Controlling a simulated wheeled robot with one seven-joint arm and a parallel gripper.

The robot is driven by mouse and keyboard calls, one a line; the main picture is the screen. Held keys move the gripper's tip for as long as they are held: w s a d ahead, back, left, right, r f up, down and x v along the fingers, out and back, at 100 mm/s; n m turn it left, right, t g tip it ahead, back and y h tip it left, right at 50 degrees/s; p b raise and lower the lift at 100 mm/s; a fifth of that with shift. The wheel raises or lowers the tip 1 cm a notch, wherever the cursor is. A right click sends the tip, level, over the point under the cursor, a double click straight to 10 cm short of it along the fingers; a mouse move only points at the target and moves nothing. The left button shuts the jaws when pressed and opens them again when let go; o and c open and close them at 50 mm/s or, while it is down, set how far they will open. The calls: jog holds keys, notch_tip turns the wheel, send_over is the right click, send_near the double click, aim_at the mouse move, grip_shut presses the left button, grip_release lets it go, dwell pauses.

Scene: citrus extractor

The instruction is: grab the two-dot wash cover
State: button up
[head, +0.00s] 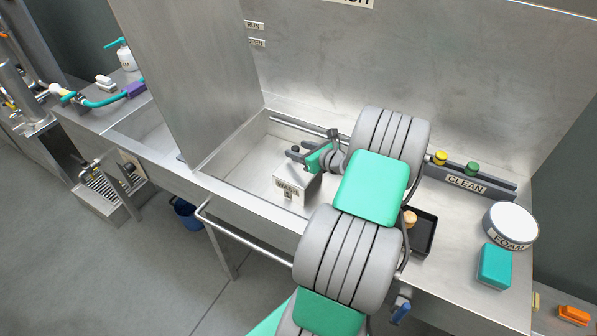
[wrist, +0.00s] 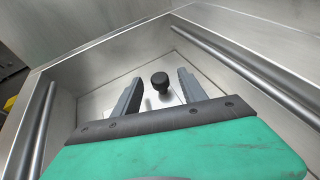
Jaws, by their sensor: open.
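A pale metal box (head: 292,188) with a small label on its front stands in the sink basin. The label is too small to read surely, and I cannot make out two dots. My gripper (head: 301,155) is above the box, with its fingers apart. In the wrist view a black round knob (wrist: 159,82) on a short stem stands on a pale plate (wrist: 150,101), seen between my two open fingers (wrist: 160,77). I cannot tell whether the fingers are level with the knob. No contact shows. My arm hides part of the basin's right side.
A tall steel partition (head: 190,75) rises at left. On the right are a rack marked CLEAN (head: 466,184) with yellow and green knobs, a black tray (head: 424,240), a FOAM tub (head: 511,223) and a teal block (head: 494,267).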

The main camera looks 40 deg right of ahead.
jog(key=shift+x, duration=1.2)
jog(key=shift+c, duration=0.4)
grip_shut()
